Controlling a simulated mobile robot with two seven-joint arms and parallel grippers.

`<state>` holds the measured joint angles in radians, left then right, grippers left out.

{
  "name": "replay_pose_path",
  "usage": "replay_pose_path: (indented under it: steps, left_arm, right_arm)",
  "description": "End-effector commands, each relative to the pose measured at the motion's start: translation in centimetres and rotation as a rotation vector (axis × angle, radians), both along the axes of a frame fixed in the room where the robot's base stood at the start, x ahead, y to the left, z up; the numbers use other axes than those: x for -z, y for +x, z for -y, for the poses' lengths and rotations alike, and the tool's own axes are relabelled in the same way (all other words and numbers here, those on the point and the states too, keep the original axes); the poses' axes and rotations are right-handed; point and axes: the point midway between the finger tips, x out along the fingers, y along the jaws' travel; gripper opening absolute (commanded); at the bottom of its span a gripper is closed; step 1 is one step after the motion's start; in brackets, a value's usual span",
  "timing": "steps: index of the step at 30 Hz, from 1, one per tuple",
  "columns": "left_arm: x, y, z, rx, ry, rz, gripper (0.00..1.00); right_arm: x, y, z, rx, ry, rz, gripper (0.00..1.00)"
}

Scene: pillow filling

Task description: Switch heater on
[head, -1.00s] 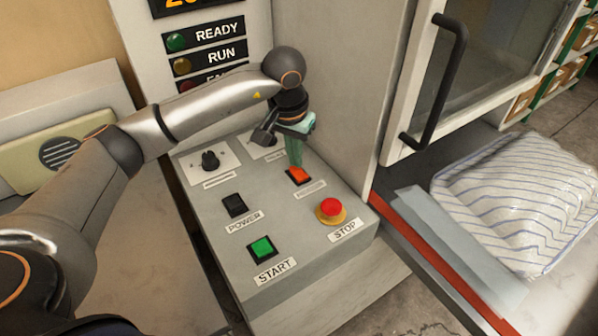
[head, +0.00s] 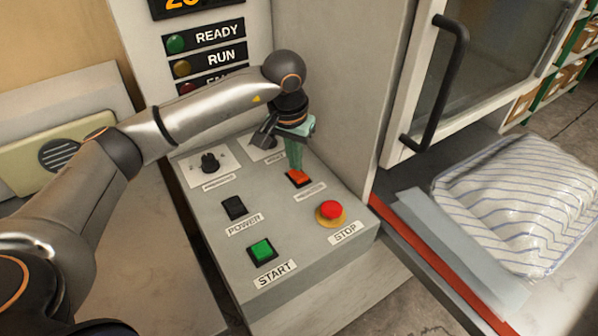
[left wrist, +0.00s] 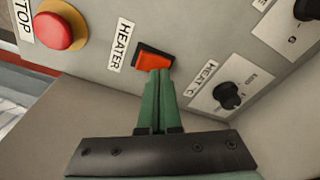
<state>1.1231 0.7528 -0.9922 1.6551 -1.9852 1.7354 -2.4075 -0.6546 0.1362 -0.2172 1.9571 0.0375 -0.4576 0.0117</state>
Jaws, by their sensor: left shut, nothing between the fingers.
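The heater switch (head: 298,178) is an orange-red rocker in a black frame on the grey control panel (head: 330,262). The heater switch (left wrist: 153,60) also shows in the left wrist view, beside its HEATER label (left wrist: 121,45). My left gripper (head: 296,170) is shut and empty, with its green fingers pointing down at the switch. In the left wrist view the fingertips (left wrist: 158,72) are at the lower edge of the rocker; they look to be touching or very close. Whether the rocker is pressed in, I cannot tell. My right gripper is not in view.
On the panel are the red STOP button (head: 330,211), green START button (head: 262,250), black POWER switch (head: 234,207) and a black knob (head: 210,161). An open-looking door with a black handle (head: 437,85) and a striped pillow (head: 520,205) are at the right.

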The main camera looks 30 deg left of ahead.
Motion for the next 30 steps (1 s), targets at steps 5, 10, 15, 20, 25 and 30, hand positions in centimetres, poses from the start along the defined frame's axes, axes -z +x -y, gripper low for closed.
replay_pose_path:
  steps: [5, 10, 15, 20, 25, 30]
  left_arm:
    - [-1.9, 0.0, 0.0, 0.000, 0.001, 0.002, 0.00]
    - [-3.2, 0.0, 0.0, 0.000, 0.000, 0.001, 0.00]
    - [-4.6, 0.0, 0.0, 0.000, 0.000, 0.002, 0.00]
    - [-5.8, 0.0, 0.0, 0.000, 0.000, 0.002, 0.00]
    - [-6.3, 0.0, 0.0, 0.000, 0.000, 0.000, 0.00]
    - [-6.2, 0.0, 0.0, 0.000, 0.000, 0.000, 0.00]
  right_arm:
    - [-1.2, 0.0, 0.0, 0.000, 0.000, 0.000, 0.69]
    - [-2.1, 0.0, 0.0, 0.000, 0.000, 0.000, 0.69]
    - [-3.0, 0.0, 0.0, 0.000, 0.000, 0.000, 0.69]
    - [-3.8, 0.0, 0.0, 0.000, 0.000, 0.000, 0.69]
    - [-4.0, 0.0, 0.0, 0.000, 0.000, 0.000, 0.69]
    - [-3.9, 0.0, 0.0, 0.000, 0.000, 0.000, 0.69]
